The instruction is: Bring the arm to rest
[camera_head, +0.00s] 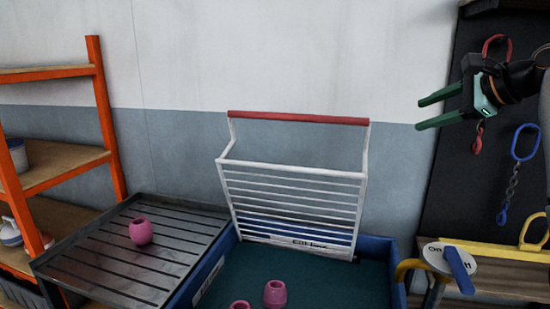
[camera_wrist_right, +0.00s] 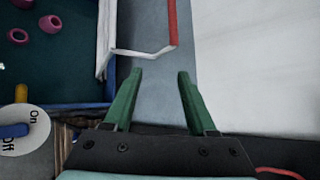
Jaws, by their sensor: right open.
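My right gripper (camera_head: 420,113) is at the upper right in the head view, raised in front of the wall and a dark tool board. Its two green fingers point left and are apart with nothing between them. In the right wrist view the fingers (camera_wrist_right: 158,78) are also spread and empty, with a white rack's red-topped frame (camera_wrist_right: 172,22) beyond them. My left gripper is not in view.
A blue bin (camera_head: 372,275) holds pink pots (camera_head: 275,293). The white rack (camera_head: 290,190) stands at its back. Another pink pot (camera_head: 141,231) sits on a slatted metal tray (camera_head: 90,262). Orange shelving (camera_head: 106,120) stands left. An On/Off switch (camera_head: 449,258) is lower right.

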